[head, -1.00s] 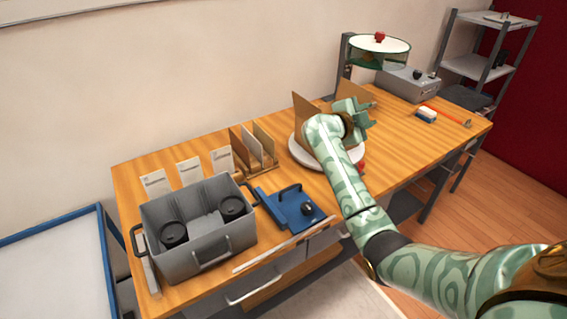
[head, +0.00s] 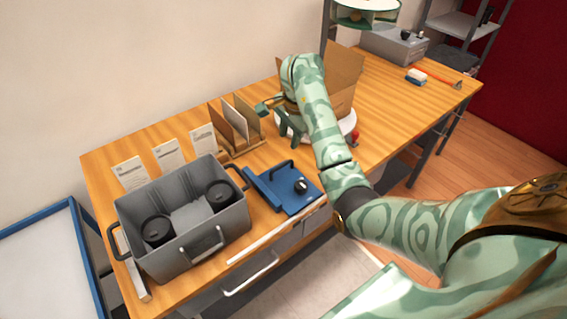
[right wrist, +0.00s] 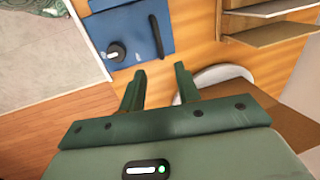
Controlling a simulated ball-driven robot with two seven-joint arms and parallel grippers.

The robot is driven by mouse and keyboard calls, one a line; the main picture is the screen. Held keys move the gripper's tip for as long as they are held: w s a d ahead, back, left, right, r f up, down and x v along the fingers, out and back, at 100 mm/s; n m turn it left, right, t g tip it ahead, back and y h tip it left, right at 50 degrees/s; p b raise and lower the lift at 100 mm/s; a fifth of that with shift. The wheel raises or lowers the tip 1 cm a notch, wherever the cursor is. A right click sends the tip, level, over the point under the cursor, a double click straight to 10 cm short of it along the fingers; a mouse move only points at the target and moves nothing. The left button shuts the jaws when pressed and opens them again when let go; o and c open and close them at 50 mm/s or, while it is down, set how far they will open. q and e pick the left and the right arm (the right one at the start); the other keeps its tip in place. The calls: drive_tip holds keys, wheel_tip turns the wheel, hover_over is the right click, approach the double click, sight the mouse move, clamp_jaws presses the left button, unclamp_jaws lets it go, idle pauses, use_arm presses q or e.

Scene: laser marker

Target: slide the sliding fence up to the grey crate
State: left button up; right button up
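The sliding fence (head: 290,203), a blue plate with a black bar handle and a black knob, lies on the table just right of the grey crate (head: 190,262). A narrow gap shows between the fence's raised left edge and the crate. The crate holds two dark round objects. My right gripper (head: 277,117) is above the table, behind and up from the fence, by the white turntable. In the right wrist view its fingers (right wrist: 159,78) are apart with nothing between them, and the fence (right wrist: 137,32) shows beyond them. My left gripper is out of view.
The white round turntable (head: 347,124) with brown boards (head: 342,68) stands behind my right arm. A wooden rack of upright panels (head: 238,152) is behind the fence. Paper cards (head: 168,155) stand behind the crate. A pale strip (head: 262,240) runs along the front edge.

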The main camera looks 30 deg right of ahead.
sight(284, 164)
drive_tip(key=f+b, duration=0.1)
drive_tip(key=f, duration=0.2)
drive_tip(key=w+f+b, duration=0.1)
drive_tip(key=f+b, duration=0.1)
drive_tip(key=f, duration=0.2)
drive_tip(key=w+f+b, duration=0.1)
drive_tip(key=f+b, duration=0.1)
drive_tip(key=f, duration=0.2)
drive_tip(key=shift+a, duration=0.1)
drive_tip(key=shift+r, duration=0.1)
clamp_jaws()
